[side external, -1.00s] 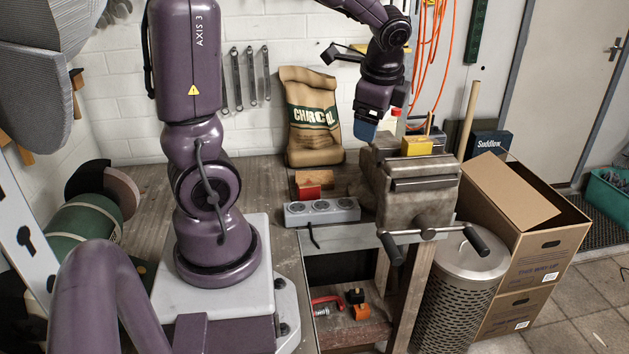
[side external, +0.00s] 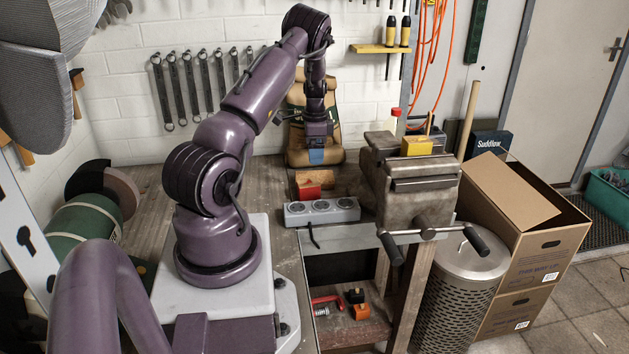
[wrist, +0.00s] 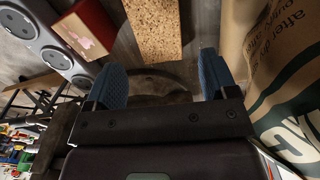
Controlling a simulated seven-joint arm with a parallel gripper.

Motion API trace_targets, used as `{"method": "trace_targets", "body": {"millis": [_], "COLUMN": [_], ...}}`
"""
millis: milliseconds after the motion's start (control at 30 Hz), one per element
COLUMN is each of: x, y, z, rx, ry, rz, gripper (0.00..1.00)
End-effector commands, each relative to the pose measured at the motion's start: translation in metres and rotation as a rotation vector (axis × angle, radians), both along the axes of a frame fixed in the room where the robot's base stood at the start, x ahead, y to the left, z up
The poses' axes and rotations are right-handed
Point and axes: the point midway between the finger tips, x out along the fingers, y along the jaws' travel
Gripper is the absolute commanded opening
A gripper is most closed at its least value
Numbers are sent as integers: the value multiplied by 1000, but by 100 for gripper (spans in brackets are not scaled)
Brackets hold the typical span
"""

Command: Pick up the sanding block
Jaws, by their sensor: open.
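A tan, cork-speckled block (side external: 320,178), which looks like the sanding block, lies on the bench behind a red block. In the wrist view the cork block (wrist: 153,28) is at the top, just beyond the gap between my blue fingers. My gripper (side external: 317,156) points down above the bench, behind the cork block and in front of the charcoal sack. In the wrist view my gripper (wrist: 163,78) is open with nothing between its fingers.
The red block (side external: 308,191) sits close to the cork block. A grey socket strip (side external: 322,213) lies in front. The charcoal sack (side external: 297,150) stands right behind my gripper.

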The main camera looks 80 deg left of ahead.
Motion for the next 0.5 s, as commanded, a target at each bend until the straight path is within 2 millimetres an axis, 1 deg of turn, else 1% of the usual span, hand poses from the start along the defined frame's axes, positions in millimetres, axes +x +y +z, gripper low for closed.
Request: {"method": "trace_targets", "body": {"millis": [33, 100, 367, 500], "x": [0, 0, 0, -3], "y": [-1, -1, -2, -4], "z": [-10, -21, -41, -62], "rx": [-2, -2, -1, -2], "ry": [3, 2, 2, 3], "rz": [0, -1, -1, -1], "gripper": [79, 79, 79, 79]}}
